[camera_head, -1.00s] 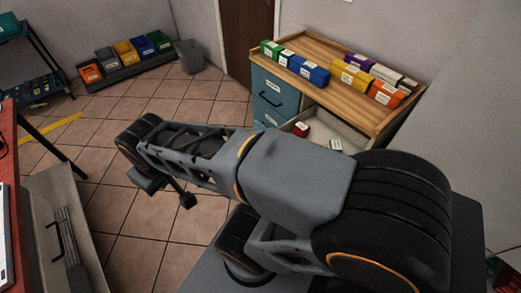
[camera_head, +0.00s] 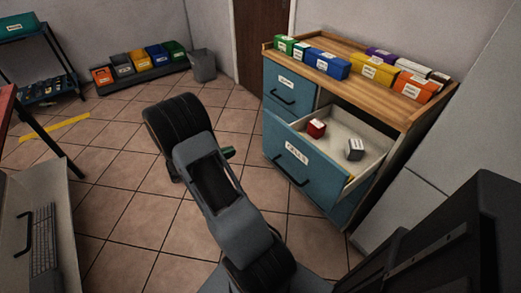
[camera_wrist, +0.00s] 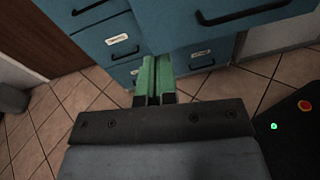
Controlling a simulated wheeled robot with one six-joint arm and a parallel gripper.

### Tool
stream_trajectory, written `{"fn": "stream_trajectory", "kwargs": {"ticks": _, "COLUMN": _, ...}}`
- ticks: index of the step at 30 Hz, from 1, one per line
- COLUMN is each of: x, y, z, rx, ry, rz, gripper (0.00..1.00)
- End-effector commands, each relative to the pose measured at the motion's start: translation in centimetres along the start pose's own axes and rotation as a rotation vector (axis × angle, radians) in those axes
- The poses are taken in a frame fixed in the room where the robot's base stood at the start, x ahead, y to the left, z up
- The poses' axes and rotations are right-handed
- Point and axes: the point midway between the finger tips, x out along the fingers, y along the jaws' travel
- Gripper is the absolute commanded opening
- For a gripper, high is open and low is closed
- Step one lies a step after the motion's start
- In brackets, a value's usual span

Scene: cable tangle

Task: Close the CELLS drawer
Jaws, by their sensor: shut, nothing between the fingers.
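The CELLS drawer (camera_head: 297,152) is in the blue cabinet under the wooden top, at the right in the head view. It is pulled well out, with its dark handle (camera_head: 290,169) on the front. A red box (camera_head: 316,128) and a grey box (camera_head: 355,149) lie inside it. My gripper, its green fingers together and empty, shows in the wrist view (camera_wrist: 157,80). In the head view, only a bit of green shows beside my arm, left of the drawer and apart from it. In the wrist view, a blue drawer front (camera_wrist: 185,24) lies beyond the fingertips.
A shut drawer (camera_head: 290,88) sits above the open one. Several coloured boxes stand on the cabinet's wooden top (camera_head: 430,108). Another open drawer (camera_head: 62,215) holding a keyboard is at the lower left. Tiled floor between is clear. Bins (camera_head: 145,62) and a wastebasket (camera_head: 202,65) stand behind.

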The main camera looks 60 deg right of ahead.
Motion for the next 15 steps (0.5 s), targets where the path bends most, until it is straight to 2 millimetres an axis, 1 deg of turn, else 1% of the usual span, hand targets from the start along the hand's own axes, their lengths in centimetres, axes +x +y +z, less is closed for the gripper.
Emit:
{"fn": "stream_trajectory", "kwargs": {"ticks": 1, "x": 0.6, "y": 0.3, "z": -1.8, "rx": -0.035, "ry": -0.033, "rz": 0.020, "gripper": 0.00}}
{"fn": "stream_trajectory", "kwargs": {"ticks": 5, "x": 1.4, "y": 1.1, "z": -3.3, "rx": -0.089, "ry": -0.091, "rz": 0.064, "gripper": 0.00}}
{"fn": "stream_trajectory", "kwargs": {"ticks": 8, "x": 2.2, "y": 1.3, "z": -3.7, "rx": -0.108, "ry": -0.112, "rz": 0.077, "gripper": 0.00}}
{"fn": "stream_trajectory", "kwargs": {"ticks": 11, "x": 3.4, "y": 1.5, "z": -3.7, "rx": -0.113, "ry": -0.118, "rz": 0.081, "gripper": 0.00}}
{"fn": "stream_trajectory", "kwargs": {"ticks": 15, "x": 5.9, "y": 1.7, "z": -3.4, "rx": -0.111, "ry": -0.117, "rz": 0.079, "gripper": 0.00}}
